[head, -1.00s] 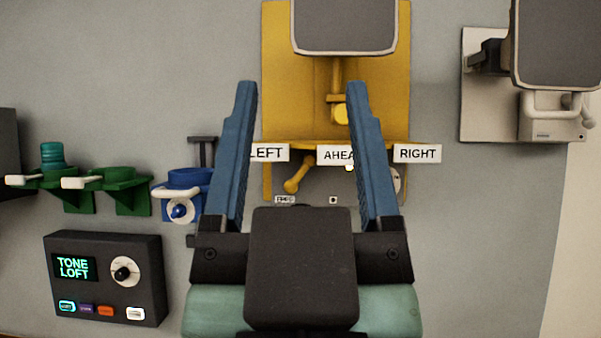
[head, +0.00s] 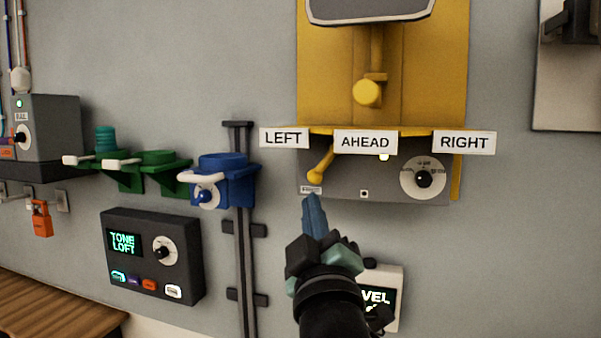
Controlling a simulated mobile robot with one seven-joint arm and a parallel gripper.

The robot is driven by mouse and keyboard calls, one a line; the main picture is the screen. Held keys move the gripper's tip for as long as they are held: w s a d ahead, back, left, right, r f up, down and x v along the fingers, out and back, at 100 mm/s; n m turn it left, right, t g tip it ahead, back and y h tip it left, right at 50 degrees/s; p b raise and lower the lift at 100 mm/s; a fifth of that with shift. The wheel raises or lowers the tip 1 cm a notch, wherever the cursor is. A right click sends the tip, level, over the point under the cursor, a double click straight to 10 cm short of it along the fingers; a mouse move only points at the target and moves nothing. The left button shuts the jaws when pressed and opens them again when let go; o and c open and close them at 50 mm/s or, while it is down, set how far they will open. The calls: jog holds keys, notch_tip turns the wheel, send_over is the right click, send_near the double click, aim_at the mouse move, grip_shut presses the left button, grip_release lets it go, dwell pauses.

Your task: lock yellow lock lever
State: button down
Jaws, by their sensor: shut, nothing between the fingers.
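The yellow lock lever (head: 321,164) sticks out from the grey panel (head: 345,185) below the yellow wall bracket (head: 415,62). It slants down and left and ends in a round knob, beneath the LEFT and AHEAD signs. My gripper (head: 313,198) points up from below, seen from the side. Its blue fingers are shut and empty. The fingertips show just under the lever's knob; I cannot tell whether they touch it. A second yellow knob (head: 368,93) is higher on the bracket.
A round dial (head: 424,178) is on the panel's right. A blue holder (head: 222,180) on a dark rail and green holders (head: 155,170) are to the left. The TONE LOFT box (head: 153,256) is lower left. A LEVEL box (head: 387,296) is partly hidden behind my arm.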

jog(key=shift+a+r, duration=0.1)
jog(key=shift+a, duration=0.15)
jog(key=p, duration=0.5)
send_near(304, 173)
notch_tip(304, 173, up, 5)
jog(key=w, duration=0.2)
jog(key=shift+w+a, duration=0.45)
jog(key=shift+w, duration=0.15)
